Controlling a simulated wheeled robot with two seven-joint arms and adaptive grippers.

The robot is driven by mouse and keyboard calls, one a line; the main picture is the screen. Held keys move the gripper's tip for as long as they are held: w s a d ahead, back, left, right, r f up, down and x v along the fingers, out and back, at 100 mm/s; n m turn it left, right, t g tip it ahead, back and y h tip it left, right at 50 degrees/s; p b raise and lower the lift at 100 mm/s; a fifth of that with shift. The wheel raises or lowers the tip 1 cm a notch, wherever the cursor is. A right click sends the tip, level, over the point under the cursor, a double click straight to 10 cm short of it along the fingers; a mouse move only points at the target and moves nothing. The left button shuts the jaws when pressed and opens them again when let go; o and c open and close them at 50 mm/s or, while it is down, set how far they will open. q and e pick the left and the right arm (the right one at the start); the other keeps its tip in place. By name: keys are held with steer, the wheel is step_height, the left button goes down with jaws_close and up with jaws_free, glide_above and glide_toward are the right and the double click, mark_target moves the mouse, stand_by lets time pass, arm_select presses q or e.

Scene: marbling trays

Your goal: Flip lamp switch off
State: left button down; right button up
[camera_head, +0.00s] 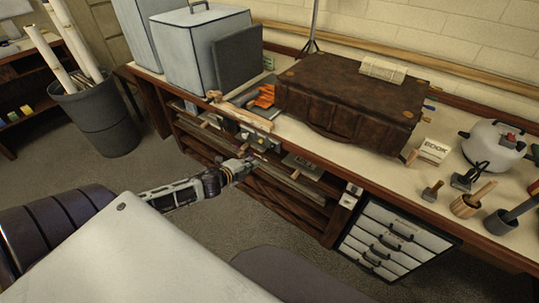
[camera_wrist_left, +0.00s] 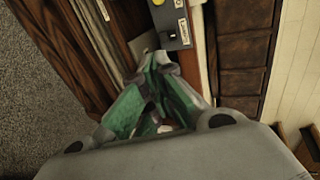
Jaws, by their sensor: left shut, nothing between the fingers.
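A grey switch box (camera_head: 258,141) with yellow parts sits at the front edge of the bench, left of the brown case. It also shows at the top of the left wrist view (camera_wrist_left: 172,24), with a yellow knob and a label. I cannot read which position its switch is in. My left gripper (camera_head: 247,164) is shut and empty, just in front of and below the box. In the left wrist view its fingertips (camera_wrist_left: 160,62) meet a little short of the box, seemingly apart from it. The lamp itself cannot be made out for sure. My right gripper is not in view.
A large brown case (camera_head: 345,98) stands on the bench behind the box. Orange gloves (camera_head: 264,97) and a wooden piece (camera_head: 246,117) lie nearby. Shelves (camera_head: 290,195) lie under the bench. A white drawer unit (camera_head: 392,240) stands right; a grey bin (camera_head: 100,120) stands left.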

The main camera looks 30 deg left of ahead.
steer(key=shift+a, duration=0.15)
arm_select(q)
steer(key=b, duration=0.2)
glide_toward(273, 148)
steer(key=shift+w+d+f, duration=0.55)
steer(key=shift+w+f, duration=1.75)
steer(key=shift+w, duration=0.55)
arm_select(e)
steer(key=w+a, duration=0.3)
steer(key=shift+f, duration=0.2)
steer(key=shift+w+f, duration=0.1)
